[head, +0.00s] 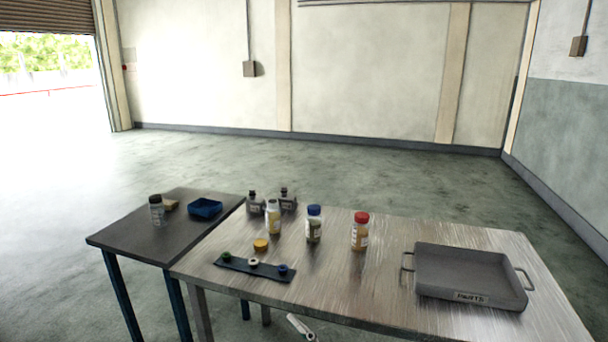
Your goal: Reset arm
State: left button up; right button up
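Neither of my grippers can be made out in the head view. A small pale piece (300,327) shows at the bottom edge, below the front edge of the metal table (370,275); I cannot tell what it is. On the table stand a bottle with a blue cap (314,223), a bottle with a red cap (360,231) and an open-looking bottle (273,218). A yellow cap (261,245) lies in front of the open-looking bottle. A dark strip (255,270) holds a green, a white and a blue round piece.
A grey handled tray (472,277) marked "PARTS" sits at the table's right. Two dark containers (288,200) stand at the back left. A lower dark table (150,229) at left holds a dark-capped jar (156,209) and a blue bin (205,208). The floor behind is clear.

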jog(key=s+d+f+m+h, duration=0.2)
jog(key=d+f+m+h, duration=0.2)
jog(key=d+f, duration=0.3)
jog(key=s+d+f+m+h, duration=0.3)
jog(key=d+f+h, duration=0.15)
jog(key=f, duration=0.35)
pick_arm(q)
jog(key=s+a+f+n+g+y, duration=0.1)
jog(key=s+a+f+n, duration=0.3)
jog(key=n, duration=0.5)
notch_tip(320, 180, down, 2)
jog(key=shift+s+f+n+g, duration=0.2)
jog(key=shift+s+n+g, duration=0.15)
jog(key=shift+s, duration=0.75)
pick_arm(e)
jog(key=s+d+f+m+g+h, duration=0.3)
jog(key=s+d+f+m+g, duration=0.1)
jog(key=s+d+f, duration=0.9)
jog(key=shift+s+f+g, duration=0.2)
jog(key=shift+s+g, duration=0.05)
jog(key=shift+g, duration=0.45)
